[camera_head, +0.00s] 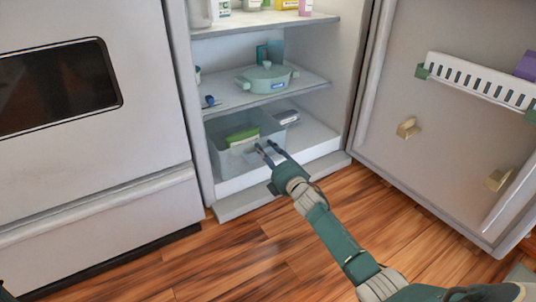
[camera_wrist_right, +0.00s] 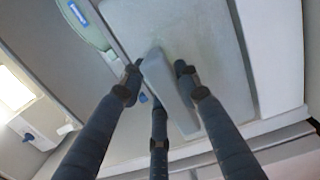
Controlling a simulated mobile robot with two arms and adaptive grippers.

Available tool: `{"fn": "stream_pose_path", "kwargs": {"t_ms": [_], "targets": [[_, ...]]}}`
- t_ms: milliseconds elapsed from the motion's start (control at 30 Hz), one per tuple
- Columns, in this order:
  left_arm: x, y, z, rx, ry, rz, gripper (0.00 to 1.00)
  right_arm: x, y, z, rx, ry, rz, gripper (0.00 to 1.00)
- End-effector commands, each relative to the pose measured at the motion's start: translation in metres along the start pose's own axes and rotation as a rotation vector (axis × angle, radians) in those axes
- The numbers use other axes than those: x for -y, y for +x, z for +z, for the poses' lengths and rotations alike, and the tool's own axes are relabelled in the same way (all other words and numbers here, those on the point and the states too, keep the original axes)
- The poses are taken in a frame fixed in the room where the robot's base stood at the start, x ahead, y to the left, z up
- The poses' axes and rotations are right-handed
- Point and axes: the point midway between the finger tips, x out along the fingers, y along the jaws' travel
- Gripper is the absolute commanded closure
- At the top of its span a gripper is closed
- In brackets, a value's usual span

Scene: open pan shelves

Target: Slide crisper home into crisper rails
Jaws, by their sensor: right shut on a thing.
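The crisper is a translucent grey bin (camera_head: 228,164) on the bottom level of the open fridge, below the lower shelf. A green item (camera_head: 241,134) shows inside it. My right gripper (camera_head: 266,147) is at the crisper's front, toward its right side. In the right wrist view, the dark fingers of this gripper (camera_wrist_right: 158,76) are closed around a pale grey bar-like handle (camera_wrist_right: 168,84) on the crisper's pale front (camera_wrist_right: 190,30). I cannot make out the crisper rails, and how far in the bin sits is hard to judge.
A pale green lidded pot (camera_head: 266,77) stands on the shelf (camera_head: 300,88) above the crisper. A grey item (camera_head: 287,117) lies at the back right of the bottom level. The open fridge door (camera_head: 440,150) with a white rack (camera_head: 480,80) is at right. Wooden floor lies in front.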

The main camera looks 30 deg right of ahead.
Motion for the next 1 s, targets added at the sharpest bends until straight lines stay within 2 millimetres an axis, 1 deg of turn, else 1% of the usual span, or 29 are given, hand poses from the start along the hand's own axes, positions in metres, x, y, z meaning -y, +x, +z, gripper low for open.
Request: {"fn": "stream_pose_path", "kwargs": {"t_ms": [33,1000], "targets": [[-0.001,-0.002,0.000,0.000,0.000,0.000,0.77,-0.005,0.003,-0.001,-0.003,0.001,0.011,1.00],[-0.005,-0.024,-0.007,0.003,0.000,0.001,0.77,-0.005,0.037,-0.003,-0.002,0.001,0.011,1.00]]}}
